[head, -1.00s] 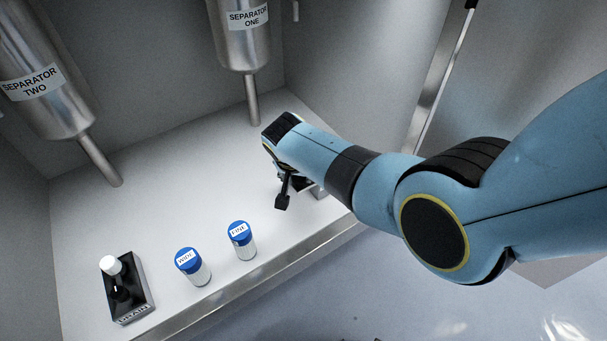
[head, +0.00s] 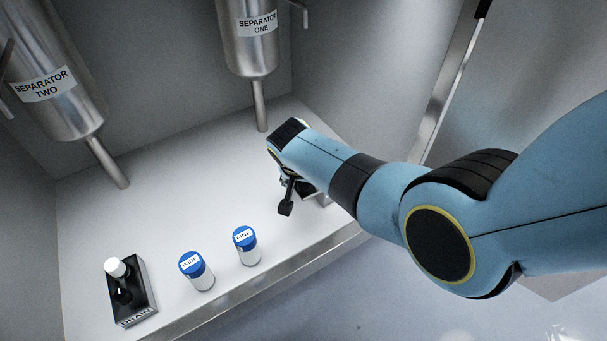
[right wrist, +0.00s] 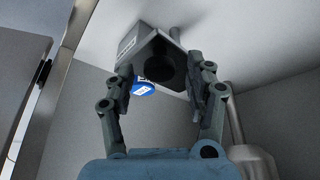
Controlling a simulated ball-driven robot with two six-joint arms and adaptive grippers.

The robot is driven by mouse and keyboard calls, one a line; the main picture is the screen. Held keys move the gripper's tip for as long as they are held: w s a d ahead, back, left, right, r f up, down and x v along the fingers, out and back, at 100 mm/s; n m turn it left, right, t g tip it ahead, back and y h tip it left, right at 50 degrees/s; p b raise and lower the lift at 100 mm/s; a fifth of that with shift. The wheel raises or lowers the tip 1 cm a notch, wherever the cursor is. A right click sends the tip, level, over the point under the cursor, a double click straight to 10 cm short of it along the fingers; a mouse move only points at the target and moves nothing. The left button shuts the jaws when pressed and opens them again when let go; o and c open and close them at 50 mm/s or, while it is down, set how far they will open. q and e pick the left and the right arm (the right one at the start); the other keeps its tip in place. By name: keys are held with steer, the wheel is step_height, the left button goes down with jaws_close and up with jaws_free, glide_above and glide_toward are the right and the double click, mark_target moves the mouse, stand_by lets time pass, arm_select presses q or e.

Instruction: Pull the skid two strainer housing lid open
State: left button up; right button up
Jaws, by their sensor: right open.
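No part labelled as the skid two strainer housing or its lid can be made out. My right gripper (head: 284,190) is over the white bench, partly hidden behind my own forearm in the head view. In the right wrist view my right gripper (right wrist: 162,82) has its fingers apart. A grey box (right wrist: 133,45) with an unreadable label and a dark round part shows between and beyond the fingers. I cannot tell whether they touch it. In the head view a dark box (head: 321,197) is mostly covered by my arm. My left gripper is out of view.
Separator one (head: 252,50) and separator two (head: 70,95) hang above the bench (head: 190,185). Two blue-capped jars (head: 246,247) (head: 196,270) and a black drain block (head: 131,290) with a white knob stand near the front edge. The bench middle is clear.

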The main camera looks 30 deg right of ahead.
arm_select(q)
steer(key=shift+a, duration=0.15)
arm_select(e)
step_height(320, 180, up, 10)
stand_by(0.3)
steer(key=shift+f, duration=0.1)
arm_select(q)
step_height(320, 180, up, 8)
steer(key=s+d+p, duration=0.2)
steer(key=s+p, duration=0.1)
steer(key=p, duration=0.7)
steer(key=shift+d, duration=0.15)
arm_select(e)
steer(key=s+d+f+n+g, duration=0.1)
steer(key=s+f, duration=0.5)
steer(key=s, duration=1.1)
steer(key=s+d+f+n+g+y, duration=0.1)
steer(key=s+d+f+n, duration=0.2)
steer(key=s, duration=1.5)
steer(key=s+d+f+n+g+y, duration=0.1)
steer(key=s+d+f+n, duration=0.2)
steer(key=s+f, duration=0.6)
steer(key=s+n, duration=0.1)
steer(key=s, duration=0.8)
steer(key=shift+f+n, duration=0.4)
